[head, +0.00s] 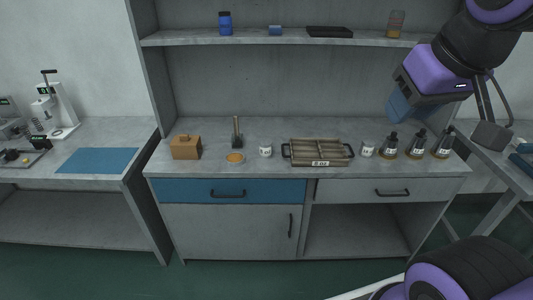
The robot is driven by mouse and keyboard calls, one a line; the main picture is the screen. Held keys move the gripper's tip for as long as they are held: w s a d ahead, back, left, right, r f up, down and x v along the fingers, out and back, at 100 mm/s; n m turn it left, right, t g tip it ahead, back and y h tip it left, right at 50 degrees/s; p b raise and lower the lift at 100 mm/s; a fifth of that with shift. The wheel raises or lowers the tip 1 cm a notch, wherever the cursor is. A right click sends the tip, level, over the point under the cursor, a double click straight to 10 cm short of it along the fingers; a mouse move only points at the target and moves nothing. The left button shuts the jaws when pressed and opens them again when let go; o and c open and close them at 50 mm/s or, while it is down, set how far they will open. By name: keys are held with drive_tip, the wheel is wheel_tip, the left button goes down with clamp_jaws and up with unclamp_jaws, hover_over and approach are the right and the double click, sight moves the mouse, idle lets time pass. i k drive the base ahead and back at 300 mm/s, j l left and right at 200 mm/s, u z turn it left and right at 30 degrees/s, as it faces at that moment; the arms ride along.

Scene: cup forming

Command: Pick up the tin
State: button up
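I cannot tell for sure which thing is the tin. A small pale round container with a dark label (265,150) stands upright on the middle counter, left of the tray. A similar labelled container (367,150) stands right of the tray. A low round dish with an orange top (235,157) lies left of the first container. My arm reaches in from the upper right, and my gripper (405,105) is above the right part of the counter, apart from these things. Its fingers are not clear enough to show whether it is open.
A handled wooden tray (320,163) sits mid-counter. Several dark bottles (416,144) stand at the right. A brown box (185,147) and a dark upright tool (237,133) stand at the left. A shelf (290,38) runs above. A blue mat (97,160) lies on the left table.

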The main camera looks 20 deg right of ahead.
sight(265, 142)
drive_tip(key=i+l+u, duration=0.6)
drive_tip(key=l, duration=0.3)
drive_tip(key=i+l+u, duration=0.4)
drive_tip(key=l, duration=0.3)
drive_tip(key=k+j, duration=0.05)
drive_tip(key=k, duration=0.05)
